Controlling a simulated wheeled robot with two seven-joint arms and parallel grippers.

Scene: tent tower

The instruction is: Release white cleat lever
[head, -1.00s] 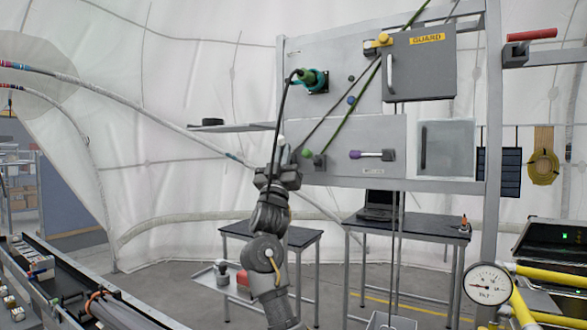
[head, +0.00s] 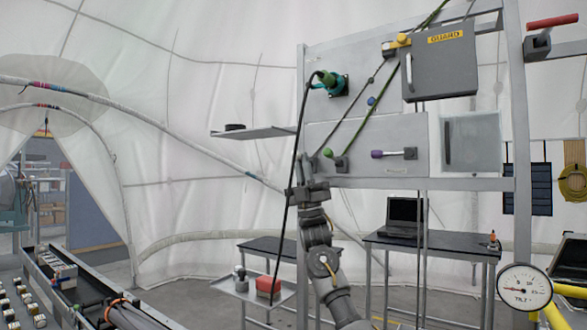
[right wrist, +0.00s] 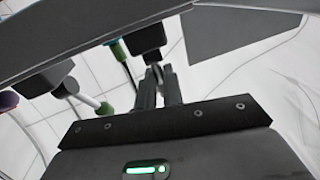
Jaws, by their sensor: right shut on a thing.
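My right gripper (head: 307,172) is raised at the lower left corner of the grey panel (head: 350,132). In the right wrist view its fingers (right wrist: 158,80) are shut on a small pale piece (right wrist: 157,70), which looks like the white cleat lever, just below a dark cleat block (right wrist: 146,35). Fingers hide most of the lever; in the head view I cannot make it out. The green-tipped lever (head: 328,152) is close by on the right and also shows in the right wrist view (right wrist: 105,108). The purple-tipped lever (head: 378,154) is farther right. My left gripper is not in view.
A black hose hangs from the teal connector (head: 338,84) close left of my right gripper. Taut ropes cross the panel. The guard box (head: 438,70) is above right. A small shelf (head: 256,133) juts out left. A laptop (head: 404,213) stands on a table below.

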